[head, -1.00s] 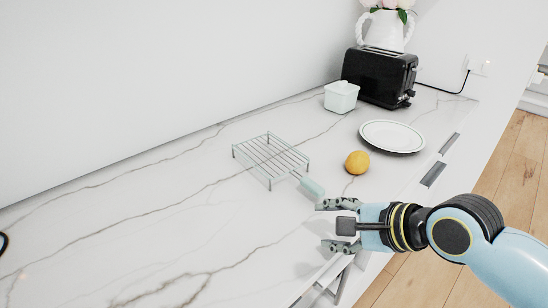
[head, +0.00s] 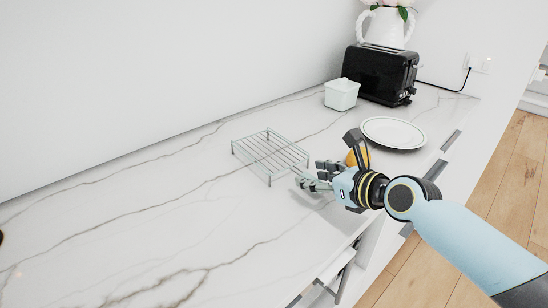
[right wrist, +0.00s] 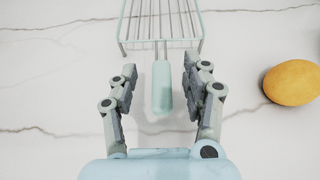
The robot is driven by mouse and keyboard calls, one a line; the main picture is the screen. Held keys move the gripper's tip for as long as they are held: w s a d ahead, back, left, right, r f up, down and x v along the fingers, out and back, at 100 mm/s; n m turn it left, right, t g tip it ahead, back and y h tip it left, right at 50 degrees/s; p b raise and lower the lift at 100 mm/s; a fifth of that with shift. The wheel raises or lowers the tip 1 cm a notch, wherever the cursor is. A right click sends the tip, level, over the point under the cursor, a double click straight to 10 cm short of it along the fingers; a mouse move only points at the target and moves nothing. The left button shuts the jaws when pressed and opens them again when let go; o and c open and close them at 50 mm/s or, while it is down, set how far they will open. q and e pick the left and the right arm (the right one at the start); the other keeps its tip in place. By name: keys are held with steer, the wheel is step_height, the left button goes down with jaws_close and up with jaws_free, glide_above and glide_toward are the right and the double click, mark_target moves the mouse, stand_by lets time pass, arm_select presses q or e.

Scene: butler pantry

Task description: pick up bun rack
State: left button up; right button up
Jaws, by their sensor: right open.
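The bun rack (head: 268,155) is a wire rack on short legs with a pale green handle, standing on the marble counter. In the right wrist view the rack (right wrist: 160,40) is at the top, and its handle (right wrist: 162,90) points toward me. My right gripper (head: 312,180) is open at the handle end of the rack. In the right wrist view its fingers (right wrist: 158,90) stand on either side of the handle, with a gap on both sides. In the head view the fingers partly hide the handle. My left gripper is not in view.
An orange fruit (head: 351,158) sits right beside my right gripper, partly hidden by it; it also shows in the right wrist view (right wrist: 292,83). Behind are a white plate (head: 393,132), a pale square tub (head: 341,95) and a black toaster (head: 380,73).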

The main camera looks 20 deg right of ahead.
mark_target(305, 173)
steer(key=b+x, duration=0.1)
steer(key=x, duration=0.3)
steer(key=shift+w, duration=0.2)
steer(key=shift+s+r, duration=0.1)
jaws_close()
